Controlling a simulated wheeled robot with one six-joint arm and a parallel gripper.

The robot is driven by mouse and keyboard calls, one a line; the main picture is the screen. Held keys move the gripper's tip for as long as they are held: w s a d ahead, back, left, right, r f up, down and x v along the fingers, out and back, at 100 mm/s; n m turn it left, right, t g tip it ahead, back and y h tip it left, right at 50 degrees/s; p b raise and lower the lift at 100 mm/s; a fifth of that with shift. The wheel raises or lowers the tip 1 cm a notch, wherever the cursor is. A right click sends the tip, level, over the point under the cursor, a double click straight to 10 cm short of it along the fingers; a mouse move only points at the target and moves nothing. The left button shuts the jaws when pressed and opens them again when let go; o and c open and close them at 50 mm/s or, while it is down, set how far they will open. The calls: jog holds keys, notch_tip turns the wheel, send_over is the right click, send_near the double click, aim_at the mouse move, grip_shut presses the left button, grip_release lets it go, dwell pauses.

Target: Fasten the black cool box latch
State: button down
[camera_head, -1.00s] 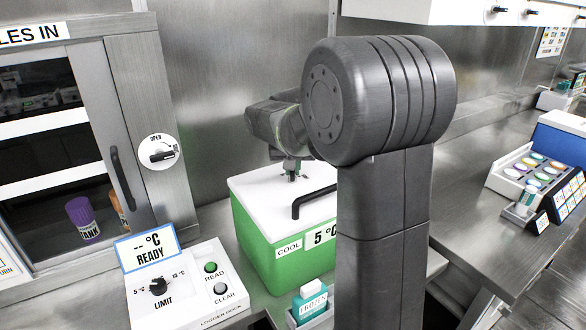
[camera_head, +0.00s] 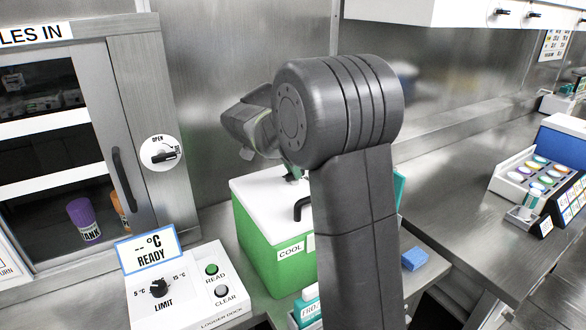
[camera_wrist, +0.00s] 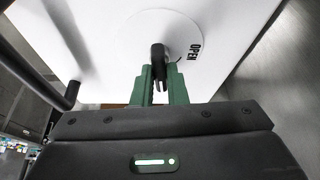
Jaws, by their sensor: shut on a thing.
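The green cool box (camera_head: 272,252) with its white lid (camera_head: 262,196) stands on the bench, partly hidden behind my arm. In the wrist view, the black latch (camera_wrist: 157,54) sits on a round white disc (camera_wrist: 136,38) on the lid, with the word OPEN to its right. My gripper (camera_wrist: 160,74) is shut on the latch, a green finger on each side of it. In the head view, my gripper (camera_head: 291,174) reaches down to the back of the lid, and the latch itself cannot be made out.
A black handle (camera_head: 302,206) stands up from the lid near my arm. The logger dock (camera_head: 190,285) is at the front left, beside the glass-fronted cabinet (camera_head: 130,120). A blue block (camera_head: 414,259) lies right of my arm. A steel wall is close behind the box.

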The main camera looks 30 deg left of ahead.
jog(key=shift+m+h, duration=0.3)
jog(key=shift+m, duration=0.4)
jog(key=c, duration=1.4)
grip_release()
jog(key=shift+c, duration=0.2)
jog(key=v, duration=1.3)
jog(key=shift+a+r, duration=0.2)
jog(key=shift+r, duration=0.25)
jog(key=shift+f, duration=0.15)
jog(key=x, duration=1.3)
jog(key=shift+d+f, duration=0.2)
jog(key=shift+f, duration=0.15)
